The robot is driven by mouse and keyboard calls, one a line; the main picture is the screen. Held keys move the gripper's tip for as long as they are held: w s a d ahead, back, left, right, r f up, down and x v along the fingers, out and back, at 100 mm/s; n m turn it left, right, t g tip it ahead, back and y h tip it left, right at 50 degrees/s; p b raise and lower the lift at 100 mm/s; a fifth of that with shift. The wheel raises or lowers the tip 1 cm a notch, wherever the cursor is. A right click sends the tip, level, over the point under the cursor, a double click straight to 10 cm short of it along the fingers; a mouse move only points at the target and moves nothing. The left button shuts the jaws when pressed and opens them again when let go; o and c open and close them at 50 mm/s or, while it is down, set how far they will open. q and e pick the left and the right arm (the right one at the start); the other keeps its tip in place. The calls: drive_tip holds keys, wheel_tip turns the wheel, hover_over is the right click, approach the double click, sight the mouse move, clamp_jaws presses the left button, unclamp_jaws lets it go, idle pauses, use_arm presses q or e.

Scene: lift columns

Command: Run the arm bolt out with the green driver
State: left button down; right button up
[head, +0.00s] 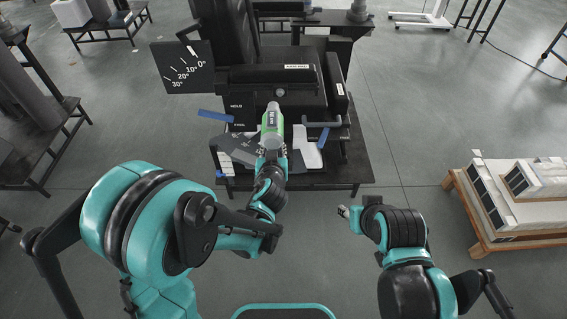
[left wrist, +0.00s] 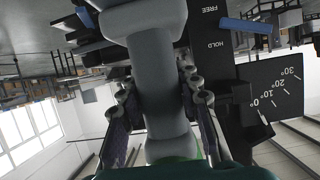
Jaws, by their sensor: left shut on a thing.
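The green driver (head: 272,127) stands out ahead of my left gripper (head: 270,158), its grey nose toward the black column carriage (head: 282,88). My left gripper is shut on the driver. In the left wrist view, the fingers of the left gripper (left wrist: 160,112) lie on both sides of the driver's grey body (left wrist: 155,85). The arm bolt is not distinguishable, and I cannot tell whether the driver's nose touches anything. My right gripper (head: 345,211) is empty, held to the right, away from the column; its fingers are too small to judge.
A black angle plate (head: 185,66) marked in degrees is at the column's left. The column stands on a dark table (head: 345,175). A pallet with white units (head: 500,235) is at right; floor between is clear.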

use_arm(q)
drive_tip(key=shift+s+d+f+b, duration=0.1)
drive_tip(key=shift+d+f+b, duration=0.15)
drive_tip(key=shift+d, duration=0.3)
drive_tip(key=shift+s+d+f+b, duration=0.15)
drive_tip(key=shift+d+f, duration=0.1)
drive_tip(key=shift+d, duration=0.25)
drive_tip(key=shift+w+d+r, duration=0.1)
drive_tip(key=shift+w, duration=0.05)
drive_tip(key=w, duration=0.6)
drive_tip(key=shift+w, duration=0.25)
drive_tip(key=shift+w+r, duration=0.1)
drive_tip(key=shift+w, duration=0.4)
idle(1.4)
drive_tip(key=shift+s, duration=0.8)
idle(2.7)
drive_tip(key=shift+s, duration=2.35)
